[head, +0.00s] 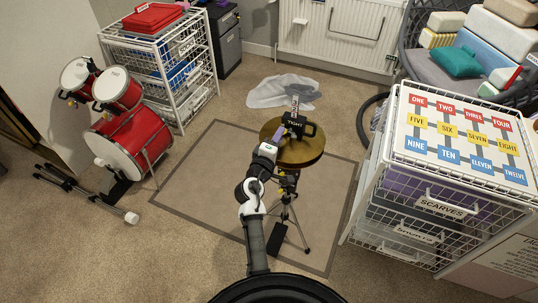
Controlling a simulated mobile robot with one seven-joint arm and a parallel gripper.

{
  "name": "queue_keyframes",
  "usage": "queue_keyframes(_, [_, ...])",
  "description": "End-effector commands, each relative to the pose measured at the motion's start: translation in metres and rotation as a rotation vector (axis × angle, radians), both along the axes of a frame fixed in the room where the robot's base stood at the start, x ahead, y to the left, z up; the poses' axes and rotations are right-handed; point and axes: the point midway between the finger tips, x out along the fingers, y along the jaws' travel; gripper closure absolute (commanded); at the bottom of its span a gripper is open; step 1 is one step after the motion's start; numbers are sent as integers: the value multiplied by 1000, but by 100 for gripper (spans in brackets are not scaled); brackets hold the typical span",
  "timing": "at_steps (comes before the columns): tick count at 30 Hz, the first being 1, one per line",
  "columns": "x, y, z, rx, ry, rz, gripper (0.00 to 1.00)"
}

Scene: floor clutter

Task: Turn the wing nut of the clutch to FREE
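A brass-coloured cymbal (318,150) sits on a stand with black tripod legs (289,213), in the middle of the mat. Just above the cymbal is a dark clutch part (298,125) with a small pale label that seems to read TIGHT. A narrow upright piece with a pale label (294,104) rises behind it; its text is too small to read. The wing nut cannot be made out clearly. My gripper (280,139) is at the cymbal's left side, close to the clutch. Its fingers are too small to show whether they are open or touch anything.
A red drum kit (115,145) and a white wire rack (172,70) stand at the left. A stand lies on the floor (85,193). A wire drawer unit (440,205) is close on the right. Crumpled translucent sheeting (283,91) lies behind.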

Motion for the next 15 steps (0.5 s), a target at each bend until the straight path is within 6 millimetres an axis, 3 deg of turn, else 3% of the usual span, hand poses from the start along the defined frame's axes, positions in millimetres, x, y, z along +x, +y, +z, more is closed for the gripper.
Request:
queue_keyframes(9, [-70, 23, -4, 1, 3, 2, 67])
queue_keyframes(15, [-101, 33, -3, 1, 2, 1, 67])
